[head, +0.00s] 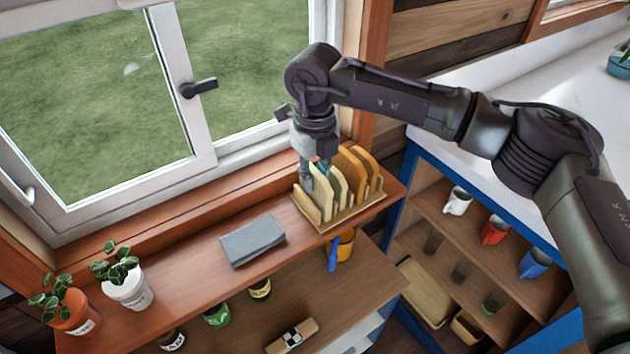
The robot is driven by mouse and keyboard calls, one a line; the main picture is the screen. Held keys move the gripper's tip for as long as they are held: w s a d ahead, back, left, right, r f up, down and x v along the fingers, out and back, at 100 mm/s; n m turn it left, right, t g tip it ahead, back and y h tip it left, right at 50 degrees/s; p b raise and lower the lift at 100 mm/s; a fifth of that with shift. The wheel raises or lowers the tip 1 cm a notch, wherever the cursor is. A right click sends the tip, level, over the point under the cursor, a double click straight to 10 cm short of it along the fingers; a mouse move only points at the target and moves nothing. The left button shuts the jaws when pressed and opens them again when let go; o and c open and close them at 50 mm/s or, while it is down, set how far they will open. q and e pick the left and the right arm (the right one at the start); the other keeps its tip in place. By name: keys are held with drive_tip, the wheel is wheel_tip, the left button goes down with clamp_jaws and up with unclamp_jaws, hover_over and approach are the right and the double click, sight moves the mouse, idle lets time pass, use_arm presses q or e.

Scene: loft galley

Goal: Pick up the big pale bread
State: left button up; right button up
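A wooden rack (359,216) stands on the brown window ledge and holds several upright slices. Pale slices (323,193) stand toward its left, and browner, tan slices (358,162) stand at its back right. Which pale slice is the biggest is hard to tell, as my gripper covers part of them. My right gripper (314,176) points down at the left part of the rack, with its fingers beside the pale slices. Its fingertips are partly hidden, so I cannot see whether it touches or holds a slice. My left gripper is not in view.
A folded grey cloth (253,241) lies on the ledge left of the rack. Two potted plants (124,283) stand at the far left. The window (190,90) rises behind. Mugs (457,201) stand in the blue cabinet.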

drive_tip(key=shift+f, duration=0.75)
clamp_jaws()
drive_tip(key=shift+r, duration=0.1)
